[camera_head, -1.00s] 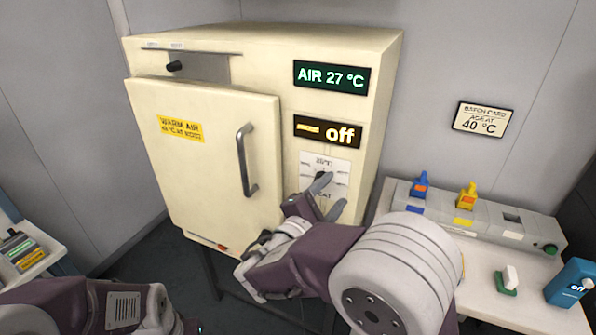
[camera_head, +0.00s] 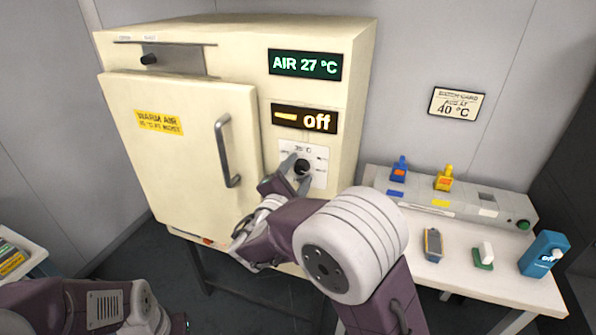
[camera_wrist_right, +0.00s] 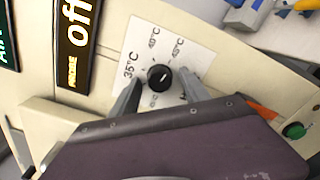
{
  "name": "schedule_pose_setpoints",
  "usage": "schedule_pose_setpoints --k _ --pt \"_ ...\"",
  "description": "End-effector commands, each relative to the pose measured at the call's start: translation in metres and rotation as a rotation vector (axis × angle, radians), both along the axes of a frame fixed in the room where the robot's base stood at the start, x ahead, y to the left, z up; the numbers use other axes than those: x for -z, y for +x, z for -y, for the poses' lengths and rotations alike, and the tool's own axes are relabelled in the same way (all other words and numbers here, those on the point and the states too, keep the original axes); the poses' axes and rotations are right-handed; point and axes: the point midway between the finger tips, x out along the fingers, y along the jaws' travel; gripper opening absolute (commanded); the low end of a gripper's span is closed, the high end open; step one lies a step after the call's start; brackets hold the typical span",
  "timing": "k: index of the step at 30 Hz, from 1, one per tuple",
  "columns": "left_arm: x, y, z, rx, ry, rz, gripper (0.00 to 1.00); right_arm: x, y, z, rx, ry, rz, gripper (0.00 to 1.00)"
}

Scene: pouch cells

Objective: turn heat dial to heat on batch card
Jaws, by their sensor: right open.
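The heat dial (camera_head: 302,167) is a round black knob on a white scale plate (camera_head: 320,154) on the oven's front. In the right wrist view the dial (camera_wrist_right: 160,78) sits among marks for 35, 40 and 45 °C. A short pale mark shows on it, but its exact setting is hard to read. My right gripper (camera_head: 295,170) is open, its fingers on either side of the dial; contact is unclear. The batch card (camera_head: 457,103) on the wall reads 40 °C. My left forearm shows at bottom left; its gripper is out of view.
The cream oven (camera_head: 180,140) has a shut door with a handle (camera_head: 228,152) left of the dial. Its air display (camera_head: 305,65) reads 27 °C. At right, a bench (camera_head: 470,275) holds a grey rack (camera_head: 455,205), small tools and a blue box (camera_head: 543,254).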

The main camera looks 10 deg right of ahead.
Motion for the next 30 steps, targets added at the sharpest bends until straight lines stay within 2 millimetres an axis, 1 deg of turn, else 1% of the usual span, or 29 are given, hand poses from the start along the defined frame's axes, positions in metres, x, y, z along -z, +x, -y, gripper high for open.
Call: schedule_pose_setpoints --k 5,8,9,11,12,20,25,30 --pt "0.0002 0.0 0.0 0.0 0.0 0.0 0.36 0.0001 0.0001 0.0 0.0 0.0 0.0 0.54" --pt "0.0002 0.0 0.0 0.0 0.0 0.0 0.36 0.0001 0.0 -0.0001 0.0 0.0 0.0 0.29" --pt "0.0002 0.0 0.0 0.0 0.0 0.0 0.36 0.0001 0.0 -0.0001 0.0 0.0 0.0 0.18" --pt "0.0002 0.0 0.0 0.0 0.0 0.0 0.36 0.0001 -0.0002 -0.0001 0.0 0.0 0.0 0.01" --pt "0.0002 0.0 0.0 0.0 0.0 0.0 0.36 0.0001 -0.0002 -0.0001 0.0 0.0 0.0 0.0" --pt "-0.0005 0.0 0.0 0.0 0.0 0.0 0.36 0.0 -0.0002 -0.0002 0.0 -0.025 -0.017 0.0" --pt "-0.0025 0.0 -0.0001 0.0 0.0 0.0 0.36 -0.0002 -0.0003 -0.0001 0.0 -0.094 -0.063 0.0" --pt "-0.0065 0.0 0.0 0.0 0.0 0.0 0.36 -0.0008 -0.0004 0.0 0.0 -0.207 -0.14 0.0"
